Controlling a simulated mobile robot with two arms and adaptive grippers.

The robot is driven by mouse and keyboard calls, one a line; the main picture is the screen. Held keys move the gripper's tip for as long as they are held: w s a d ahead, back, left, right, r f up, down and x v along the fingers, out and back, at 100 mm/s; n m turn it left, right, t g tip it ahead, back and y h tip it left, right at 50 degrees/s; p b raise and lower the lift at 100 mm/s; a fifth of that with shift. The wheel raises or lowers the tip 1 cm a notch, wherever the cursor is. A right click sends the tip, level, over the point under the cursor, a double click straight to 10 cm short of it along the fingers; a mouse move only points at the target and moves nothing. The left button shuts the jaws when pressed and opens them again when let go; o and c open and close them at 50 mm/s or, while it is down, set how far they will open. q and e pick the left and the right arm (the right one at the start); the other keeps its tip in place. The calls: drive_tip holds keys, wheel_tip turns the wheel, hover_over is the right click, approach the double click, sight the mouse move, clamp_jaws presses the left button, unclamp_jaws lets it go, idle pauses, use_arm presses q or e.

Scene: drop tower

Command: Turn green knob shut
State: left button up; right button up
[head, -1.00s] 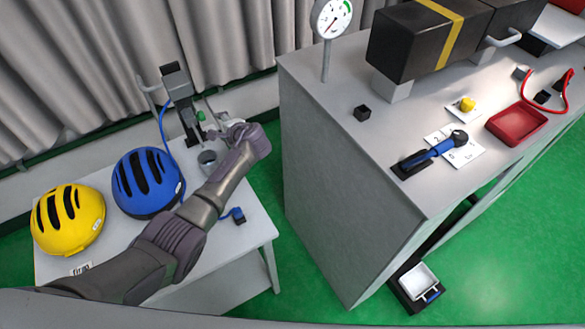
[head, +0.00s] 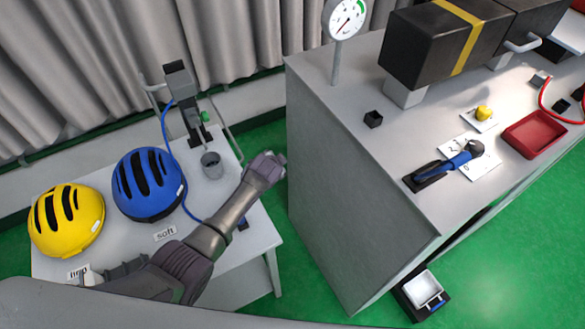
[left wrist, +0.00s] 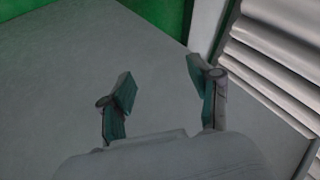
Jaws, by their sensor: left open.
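The green knob (head: 206,117) is small and sits beside the dark upright post (head: 180,90) at the back of the left table. In the head view my left arm reaches in from the bottom left, and its far end stands right of and nearer than the knob, apart from it. The knob does not show in that view. My right gripper is not in view.
A grey cup (head: 211,166), blue helmet (head: 146,205) and yellow helmet (head: 55,225) stand on the left table (head: 238,212). A blue hose (head: 165,132) runs along the post. A grey cabinet (head: 345,190) with a gauge (head: 344,18) stands to the right, across a floor gap.

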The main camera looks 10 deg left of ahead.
use_arm(q)
drive_tip(key=d+h, duration=0.1)
drive_tip(key=d+f+n+h, duration=0.1)
drive_tip(key=d, duration=0.1)
drive_tip(key=s+d, duration=0.1)
drive_tip(key=d, duration=0.1)
drive_tip(key=shift+d+f+n+h, duration=0.1)
drive_tip(key=shift+f+n+h, duration=0.2)
drive_tip(key=shift+n+h, duration=0.1)
drive_tip(key=shift+s, duration=0.1)
